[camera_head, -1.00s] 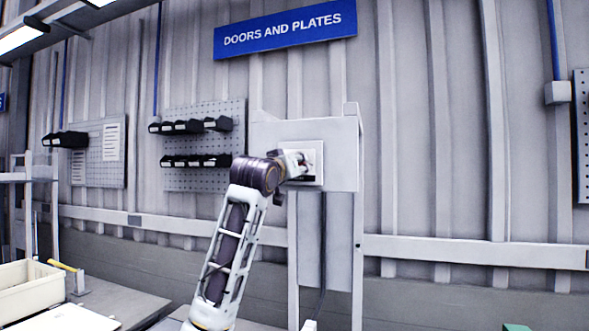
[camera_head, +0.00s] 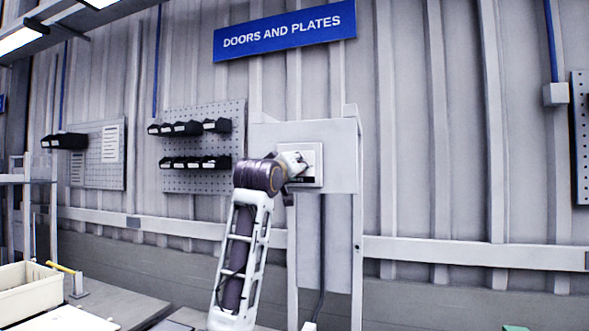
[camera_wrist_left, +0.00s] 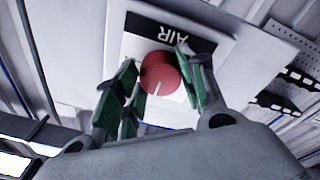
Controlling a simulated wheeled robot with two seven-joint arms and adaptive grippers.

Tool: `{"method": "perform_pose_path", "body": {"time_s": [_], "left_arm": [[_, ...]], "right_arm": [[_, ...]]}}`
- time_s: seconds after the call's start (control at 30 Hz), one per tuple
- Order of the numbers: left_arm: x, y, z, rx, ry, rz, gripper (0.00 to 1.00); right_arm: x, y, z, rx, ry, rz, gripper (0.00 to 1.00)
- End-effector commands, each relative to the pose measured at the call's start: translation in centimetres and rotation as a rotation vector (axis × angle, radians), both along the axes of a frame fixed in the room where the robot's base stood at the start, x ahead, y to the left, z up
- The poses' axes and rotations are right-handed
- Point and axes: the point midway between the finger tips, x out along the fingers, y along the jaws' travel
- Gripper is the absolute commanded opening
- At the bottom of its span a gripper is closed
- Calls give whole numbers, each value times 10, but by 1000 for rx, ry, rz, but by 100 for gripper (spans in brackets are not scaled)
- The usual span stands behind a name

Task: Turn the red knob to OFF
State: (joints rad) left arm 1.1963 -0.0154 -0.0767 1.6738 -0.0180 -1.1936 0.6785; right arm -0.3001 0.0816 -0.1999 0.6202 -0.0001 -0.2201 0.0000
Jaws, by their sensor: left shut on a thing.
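The red knob (camera_wrist_left: 160,76) is round with a pale pointer line. It sits on a white plate (camera_wrist_left: 122,92) with a black band reading "AIR", which appears upside down in the left wrist view. My left gripper (camera_wrist_left: 160,82) has its green-padded fingers on both sides of the knob, shut on it. In the head view the left gripper (camera_head: 294,163) is at the panel plate (camera_head: 315,152), and my arm hides the knob there. Any OFF marking is not readable. My right gripper is not in view.
The plate is on a grey panel stand (camera_head: 342,165) against a corrugated wall. A pegboard with black bins (camera_head: 203,145) hangs to the left. A cream bin (camera_head: 28,290) and a bench (camera_head: 115,295) are at lower left.

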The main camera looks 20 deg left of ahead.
Motion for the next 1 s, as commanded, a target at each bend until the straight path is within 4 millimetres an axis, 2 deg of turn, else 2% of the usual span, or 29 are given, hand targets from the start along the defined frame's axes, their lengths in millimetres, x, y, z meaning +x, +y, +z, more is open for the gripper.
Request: {"method": "perform_pose_path", "body": {"time_s": [0.07, 0.1, 0.23, 0.67, 1.0], "left_arm": [[0, 0, 0, -1, 0, 0, 17], [0, 0, 0, -1, 0, 0, 46], [0, 0, 0, -1, 0, 0, 62], [-1, 0, 0, 0, -1, 1, 62], [-20, 1, -2, 0, -1, 0, 62]], "right_arm": [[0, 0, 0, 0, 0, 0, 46], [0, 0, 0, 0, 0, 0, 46], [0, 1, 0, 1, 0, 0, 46], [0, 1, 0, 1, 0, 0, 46], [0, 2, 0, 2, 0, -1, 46]]}}
